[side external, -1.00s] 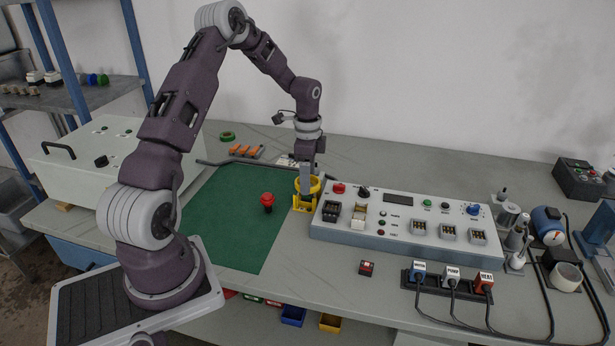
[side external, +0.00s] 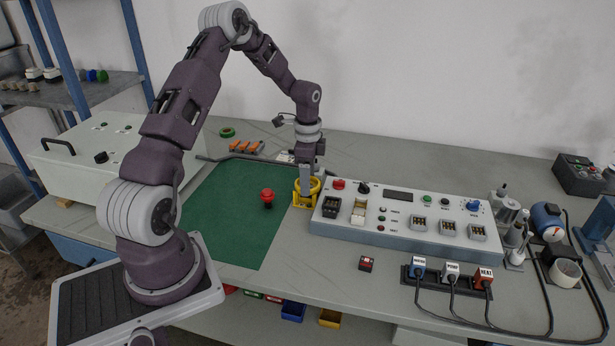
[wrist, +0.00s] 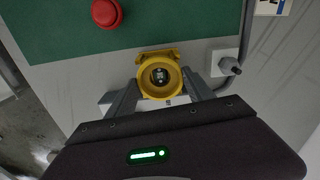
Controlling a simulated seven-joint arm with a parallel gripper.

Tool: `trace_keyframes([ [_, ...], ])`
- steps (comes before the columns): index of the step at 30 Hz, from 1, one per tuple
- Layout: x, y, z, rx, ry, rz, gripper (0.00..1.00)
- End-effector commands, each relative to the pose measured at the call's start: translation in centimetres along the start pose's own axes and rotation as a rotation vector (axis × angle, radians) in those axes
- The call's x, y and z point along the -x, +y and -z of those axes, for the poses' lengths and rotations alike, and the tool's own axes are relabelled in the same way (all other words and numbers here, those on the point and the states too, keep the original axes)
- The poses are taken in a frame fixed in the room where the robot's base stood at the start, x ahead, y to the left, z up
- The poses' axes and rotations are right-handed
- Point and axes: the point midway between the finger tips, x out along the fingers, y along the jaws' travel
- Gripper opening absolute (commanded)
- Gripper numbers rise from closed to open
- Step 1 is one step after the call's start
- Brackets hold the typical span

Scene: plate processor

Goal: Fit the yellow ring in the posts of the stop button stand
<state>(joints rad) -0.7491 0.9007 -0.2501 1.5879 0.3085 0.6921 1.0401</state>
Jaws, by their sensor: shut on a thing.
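The yellow ring (wrist: 144,82) sits between the two fingertips of my gripper (wrist: 160,95) in the wrist view, and my gripper is shut on it. In the side view the ring (side external: 315,185) is at the top of the yellow stop button stand (side external: 303,201), under my gripper (side external: 306,190). The stand's base also shows behind the ring in the wrist view (wrist: 148,54). The ring looks level and over the stand. Whether it is seated in the posts cannot be told. The red stop button (side external: 267,196) stands apart on the green mat, left of the stand.
The white control panel (side external: 400,240) with knobs and switches is close to the right of the stand. The green mat (side external: 225,220) lies to the left, mostly clear. A green ring (side external: 227,132) and orange-handled items (side external: 246,147) lie behind.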

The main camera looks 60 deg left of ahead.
Motion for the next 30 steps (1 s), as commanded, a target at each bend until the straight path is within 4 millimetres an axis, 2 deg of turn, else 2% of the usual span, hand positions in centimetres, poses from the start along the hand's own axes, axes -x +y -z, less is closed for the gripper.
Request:
trace_keyframes([
  [4,0.0,0.0,0.0,0.000,0.000,0.000,0.22],
  [5,0.0,0.0,0.0,0.000,0.000,0.000,0.65],
  [8,0.0,0.0,0.0,0.000,0.000,0.000,0.84],
  [18,0.5,-0.1,0.0,0.000,0.000,0.001,0.86],
  [25,5.0,-0.1,0.0,0.001,0.001,0.004,0.86],
  [30,7.5,0.2,0.2,0.003,-0.001,0.007,0.86],
])
